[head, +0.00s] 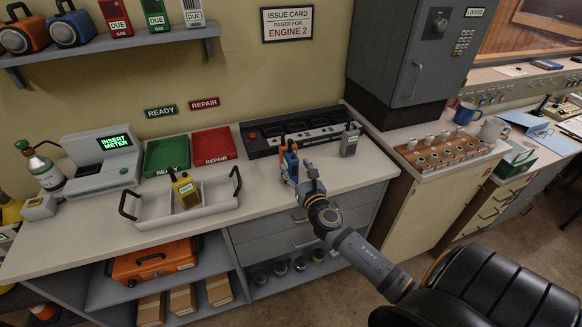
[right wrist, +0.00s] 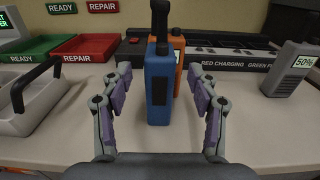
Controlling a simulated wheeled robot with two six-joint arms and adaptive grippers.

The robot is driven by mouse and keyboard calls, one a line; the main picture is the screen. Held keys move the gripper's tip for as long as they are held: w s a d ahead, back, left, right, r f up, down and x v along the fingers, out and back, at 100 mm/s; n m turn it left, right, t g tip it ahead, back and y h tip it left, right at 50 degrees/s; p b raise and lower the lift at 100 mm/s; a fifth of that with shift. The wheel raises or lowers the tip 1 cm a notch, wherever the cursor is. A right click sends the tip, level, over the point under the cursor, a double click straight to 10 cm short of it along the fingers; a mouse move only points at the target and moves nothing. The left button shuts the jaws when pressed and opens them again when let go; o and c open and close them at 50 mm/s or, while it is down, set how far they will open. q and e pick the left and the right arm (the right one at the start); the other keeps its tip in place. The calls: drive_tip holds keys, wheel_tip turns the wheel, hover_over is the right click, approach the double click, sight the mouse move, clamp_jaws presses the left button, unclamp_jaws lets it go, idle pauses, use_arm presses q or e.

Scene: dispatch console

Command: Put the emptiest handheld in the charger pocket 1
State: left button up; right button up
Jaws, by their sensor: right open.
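A blue handheld (right wrist: 158,88) stands upright on the counter, its readout not visible to me. An orange handheld (right wrist: 179,50) stands just behind it, partly hidden. Both show small in the head view. A grey handheld (right wrist: 293,70) reading 50% stands at the right. A yellow handheld (head: 185,188) stands in the white tray (head: 150,212); its label is too small to read. The dark charger (head: 262,150) lies along the wall behind them; its pocket numbers are unreadable. My right gripper (right wrist: 160,78) is open and empty, its fingers to either side of the blue handheld in the picture.
A green READY tray (head: 166,152) and a red REPAIR tray (head: 213,146) lie left of the charger. A meter (head: 100,160) reading INSERT METER stands farther left. A grey locked cabinet (head: 412,60) rises at the right. The counter's front strip is mostly clear.

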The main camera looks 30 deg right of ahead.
sight(294, 165)
drive_tip(key=x, duration=0.4)
drive_tip(key=shift+w+r+p, duration=0.1)
drive_tip(key=shift+r+p, duration=0.05)
drive_tip(key=shift+p, duration=0.25)
drive_tip(key=shift+w+d, duration=0.1)
drive_tip(key=shift+w, duration=0.35)
drive_tip(key=shift+s, duration=0.2)
drive_tip(key=c, duration=0.3)
clamp_jaws()
